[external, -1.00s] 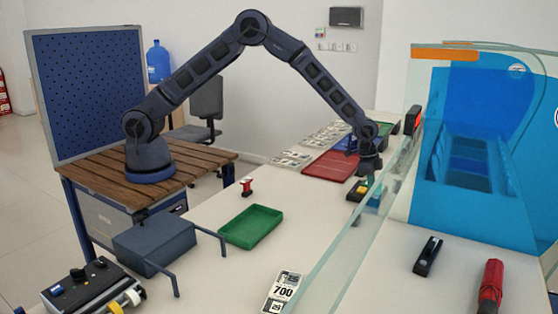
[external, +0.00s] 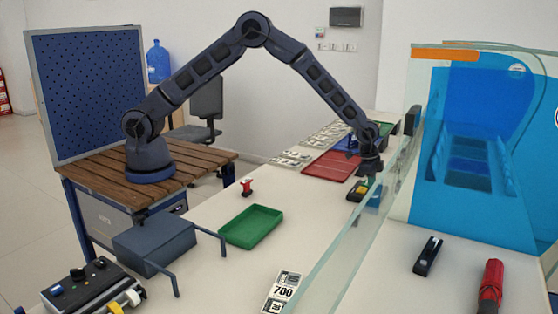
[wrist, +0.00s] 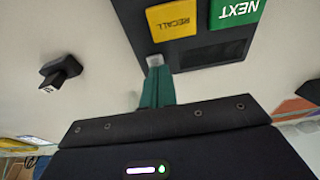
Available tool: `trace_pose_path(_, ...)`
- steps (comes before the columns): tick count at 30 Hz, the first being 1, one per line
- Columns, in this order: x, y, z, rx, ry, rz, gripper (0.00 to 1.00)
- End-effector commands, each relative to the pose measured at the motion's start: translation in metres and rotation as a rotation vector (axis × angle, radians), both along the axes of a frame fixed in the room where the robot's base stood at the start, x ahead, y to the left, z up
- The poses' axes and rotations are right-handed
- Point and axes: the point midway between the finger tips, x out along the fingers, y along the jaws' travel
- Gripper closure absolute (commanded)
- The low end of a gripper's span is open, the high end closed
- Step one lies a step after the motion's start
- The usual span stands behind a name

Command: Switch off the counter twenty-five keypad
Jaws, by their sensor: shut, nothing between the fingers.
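The keypad (external: 357,191) sits on the counter beside the glass screen. In the wrist view its dark body (wrist: 212,52) carries a yellow RECALL button (wrist: 172,20) and a green NEXT button (wrist: 236,12), both upside down. My gripper (external: 373,188) is over the keypad's near-glass side, partly behind the glass. In the wrist view my shut teal fingers (wrist: 157,88) are empty and end by the keypad's edge below RECALL. A small pale piece (wrist: 155,62) shows at their tip; I cannot tell whether they touch it. The display box (external: 411,120) on the glass is dark.
The glass screen (external: 345,240) runs close along my gripper's right. A red tray (external: 332,167) lies behind the keypad, and a green tray (external: 251,226) and red stamp (external: 246,187) lie nearer. A small black block (wrist: 60,72) stands left in the wrist view.

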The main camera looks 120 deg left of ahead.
Motion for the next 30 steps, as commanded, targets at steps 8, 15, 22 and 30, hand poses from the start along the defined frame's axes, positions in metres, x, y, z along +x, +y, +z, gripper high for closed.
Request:
trace_pose_path(8,0.004,0.0,0.001,0.0,0.0,0.0,1.0)
trace_pose_path(15,0.004,0.0,0.004,0.0,-0.001,0.0,1.0)
trace_pose_path(22,0.0,0.0,0.035,0.001,-0.002,0.0,1.0)
trace_pose_path(30,-0.023,0.0,0.078,0.001,-0.001,0.001,1.0)
